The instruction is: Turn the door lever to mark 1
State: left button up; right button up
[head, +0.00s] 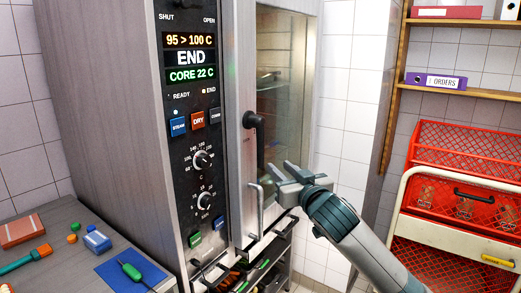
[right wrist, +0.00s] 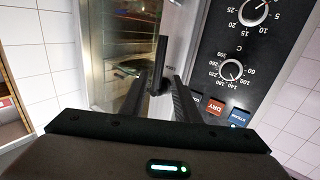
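The black door lever (head: 254,121) sits on the steel edge of the oven door (head: 262,80), beside the control panel. Its arm hangs downward from a round hub. In the right wrist view, the lever (right wrist: 160,58) shows in the gap between my fingers. My right gripper (head: 278,169) is open and empty, just below and right of the lever in the head view. Its two dark fingers (right wrist: 160,92) stand apart, with no clear contact with the lever. I cannot read a mark 1 by the lever. My left gripper is not in view.
The oven panel (head: 190,112) has knobs and coloured buttons left of the lever. A silver bar handle (head: 256,212) is below it. A side table (head: 62,222) holds small items at left. A red-basket rack (head: 455,195) stands at right.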

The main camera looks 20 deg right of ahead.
aim_at(262, 151)
jog(key=w+p, duration=0.1)
jog(key=w, duration=0.4)
jog(key=w+p, duration=0.2)
jog(key=w, duration=0.3)
jog(key=w+a+p, duration=0.1)
jog(key=w+p, duration=0.1)
jog(key=w, duration=0.3)
jog(key=shift+w, duration=0.4)
jog(key=shift+c, duration=0.6)
grip_shut()
